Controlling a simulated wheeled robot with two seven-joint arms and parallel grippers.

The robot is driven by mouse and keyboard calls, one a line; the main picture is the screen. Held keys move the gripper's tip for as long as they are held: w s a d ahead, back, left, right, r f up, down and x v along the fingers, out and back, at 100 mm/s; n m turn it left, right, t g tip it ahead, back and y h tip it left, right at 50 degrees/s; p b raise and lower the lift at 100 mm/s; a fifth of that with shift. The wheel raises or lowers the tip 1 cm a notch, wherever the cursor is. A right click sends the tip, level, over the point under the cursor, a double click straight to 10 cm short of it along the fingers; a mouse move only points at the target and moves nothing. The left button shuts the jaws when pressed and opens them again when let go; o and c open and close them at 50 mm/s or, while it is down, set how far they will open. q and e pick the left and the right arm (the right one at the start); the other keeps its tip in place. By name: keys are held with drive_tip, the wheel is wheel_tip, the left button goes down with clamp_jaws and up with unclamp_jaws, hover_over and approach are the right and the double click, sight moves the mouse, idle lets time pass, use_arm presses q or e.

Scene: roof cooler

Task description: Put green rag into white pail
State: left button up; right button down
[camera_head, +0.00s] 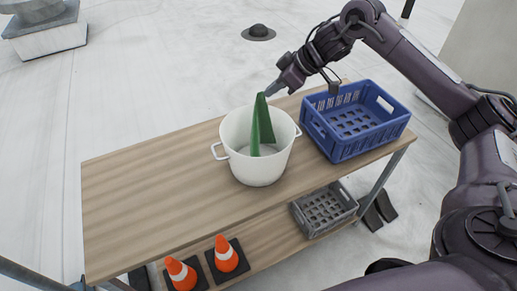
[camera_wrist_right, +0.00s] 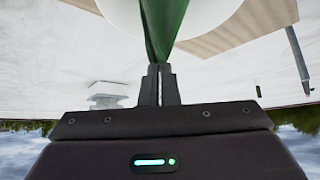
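The green rag (camera_head: 262,124) hangs from my right gripper (camera_head: 270,90), its lower part inside the mouth of the white pail (camera_head: 256,170). The pail stands upright on the wooden table and has a handle on each side. In the right wrist view, the two fingers of my right gripper (camera_wrist_right: 159,82) are closed on the top of the green rag (camera_wrist_right: 161,25), and part of the white pail (camera_wrist_right: 215,15) shows behind it. Whether the rag touches the pail floor I cannot tell. My left gripper is not in view.
A blue crate (camera_head: 355,149) stands right of the pail on the wooden table (camera_head: 150,190). The left half of the tabletop is clear. A grey crate (camera_head: 313,224) and two orange cones (camera_head: 226,256) are on the lower shelf.

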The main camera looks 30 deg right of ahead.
wheel_tip(320, 180, down, 8)
drive_tip(key=b, duration=0.4)
drive_tip(key=shift+f, duration=0.2)
idle(0.8)
idle(0.3)
drive_tip(key=shift+w+a+f+b, duration=0.2)
drive_tip(key=shift+w+a+f, duration=0.05)
drive_tip(key=shift+a+f, duration=0.8)
drive_tip(key=shift+w+a+f+b, duration=0.2)
drive_tip(key=shift+a+f, duration=0.75)
drive_tip(key=shift+a, duration=0.1)
drive_tip(key=shift+c, duration=1.4)
unclamp_jaws()
wheel_tip(320, 180, up, 6)
drive_tip(key=s+d+g+h+p, duration=0.1)
drive_tip(key=g+h+p, duration=0.2)
drive_tip(key=p, duration=1.3)
drive_tip(key=shift+s+d, duration=0.3)
drive_tip(key=shift+s, duration=0.05)
